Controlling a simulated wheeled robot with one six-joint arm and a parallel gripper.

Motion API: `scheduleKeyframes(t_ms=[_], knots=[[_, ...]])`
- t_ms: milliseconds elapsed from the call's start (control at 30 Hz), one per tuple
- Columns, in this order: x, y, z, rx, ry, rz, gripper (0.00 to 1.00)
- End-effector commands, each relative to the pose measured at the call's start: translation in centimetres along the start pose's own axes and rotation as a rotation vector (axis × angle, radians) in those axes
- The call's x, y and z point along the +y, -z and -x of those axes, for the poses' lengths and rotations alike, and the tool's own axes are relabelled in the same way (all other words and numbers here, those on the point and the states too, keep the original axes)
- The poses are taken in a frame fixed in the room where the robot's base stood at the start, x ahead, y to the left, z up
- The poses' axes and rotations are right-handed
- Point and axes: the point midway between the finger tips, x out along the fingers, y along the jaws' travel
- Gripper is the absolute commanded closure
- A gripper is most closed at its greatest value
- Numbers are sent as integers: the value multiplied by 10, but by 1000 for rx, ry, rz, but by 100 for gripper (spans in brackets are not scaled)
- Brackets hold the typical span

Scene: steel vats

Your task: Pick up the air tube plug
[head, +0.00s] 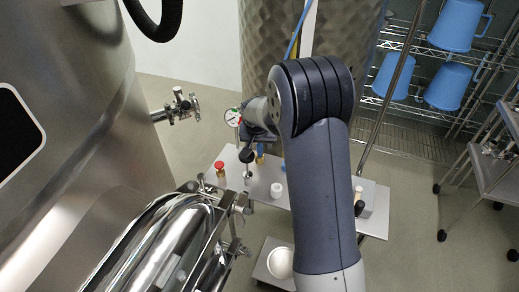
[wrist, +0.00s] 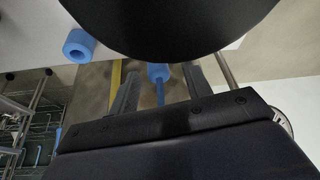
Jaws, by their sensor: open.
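In the wrist view my gripper (wrist: 160,76) is open, with one dark finger on each side of a small blue piece (wrist: 158,71). A thin blue tube (wrist: 160,97) runs from this piece towards the gripper's body. This looks like the air tube plug; I cannot tell whether either finger touches it. A thicker blue hollow cylinder (wrist: 78,46) lies to the left, outside the fingers. A large black round shape hides the top of the wrist view. In the head view my arm hides the plug and most of my gripper, and a blue tube (head: 294,42) shows above my arm.
A light table (head: 232,161) holds a red-capped item (head: 219,167), a white cup (head: 276,190) and other small parts. Steel vats (head: 60,100) stand left and behind. A shelf with blue jugs (head: 448,88) and a trolley (head: 497,165) are right.

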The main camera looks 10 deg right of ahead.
Motion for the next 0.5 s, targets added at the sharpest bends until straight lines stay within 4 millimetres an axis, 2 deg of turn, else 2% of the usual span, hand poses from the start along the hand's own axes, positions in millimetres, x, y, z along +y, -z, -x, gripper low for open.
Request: scheduleKeyframes(t_ms=[133,367,500], knots=[[0,0,-11,1,0,0,53],[0,0,-12,1,0,0,53],[0,0,-12,1,0,0,64]])
